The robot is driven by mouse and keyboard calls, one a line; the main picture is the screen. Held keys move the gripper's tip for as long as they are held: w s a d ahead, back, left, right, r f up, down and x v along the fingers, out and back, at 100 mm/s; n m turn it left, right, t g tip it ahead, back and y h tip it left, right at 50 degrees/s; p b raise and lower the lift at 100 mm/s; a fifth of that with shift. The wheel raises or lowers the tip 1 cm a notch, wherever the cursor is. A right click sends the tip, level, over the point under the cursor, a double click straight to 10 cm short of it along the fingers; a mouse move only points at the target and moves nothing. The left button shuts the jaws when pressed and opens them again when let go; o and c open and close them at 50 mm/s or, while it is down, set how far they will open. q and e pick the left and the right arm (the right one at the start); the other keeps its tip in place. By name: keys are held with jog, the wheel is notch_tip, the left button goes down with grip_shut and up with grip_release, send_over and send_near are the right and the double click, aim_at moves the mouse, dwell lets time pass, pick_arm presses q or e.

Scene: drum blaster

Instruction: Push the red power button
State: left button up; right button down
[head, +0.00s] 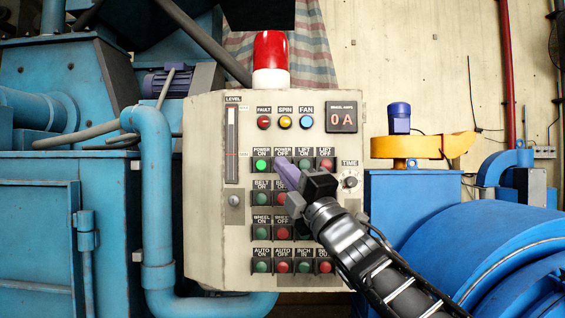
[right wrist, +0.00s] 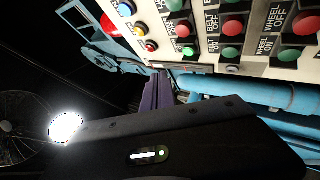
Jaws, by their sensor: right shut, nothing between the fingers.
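The control panel (head: 213,265) is a worn grey-white box with rows of green and red buttons. The red button under the POWER OFF label is largely covered by my right gripper in the head view; in the right wrist view a red button (right wrist: 183,29) shows in the row beside the signal lamps. The green POWER ON button (head: 261,165) to its left is lit. My right gripper (head: 282,169) is shut and empty, its purple fingers reaching up-left in front of the POWER OFF spot. I cannot tell whether they touch the button. My left gripper is not in view.
A red beacon (head: 270,54) tops the panel. The display (head: 342,118) reads 0 A. Several other buttons sit close below and beside the fingers, with a TIME knob (head: 350,182) at right. A blue pipe (head: 157,200) runs along the left side.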

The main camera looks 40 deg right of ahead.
aim_at(261, 165)
jog(key=w+d+p, duration=0.3)
jog(key=w+d, duration=0.1)
jog(key=w, duration=0.1)
jog(key=shift+w, duration=0.2)
jog(key=shift+w+d, duration=0.1)
jog(key=shift+d, duration=0.1)
dwell(1.9)
jog(key=shift+w+d, duration=0.2)
jog(key=shift+w, duration=0.05)
jog(key=shift+w+d+p, duration=0.25)
jog(key=shift+w+p, duration=0.1)
jog(key=shift+p, duration=0.05)
dwell(0.8)
dwell(0.3)
jog(key=shift+s+a+b, duration=0.55)
jog(key=shift+s+b, duration=0.2)
jog(key=shift+b, duration=0.05)
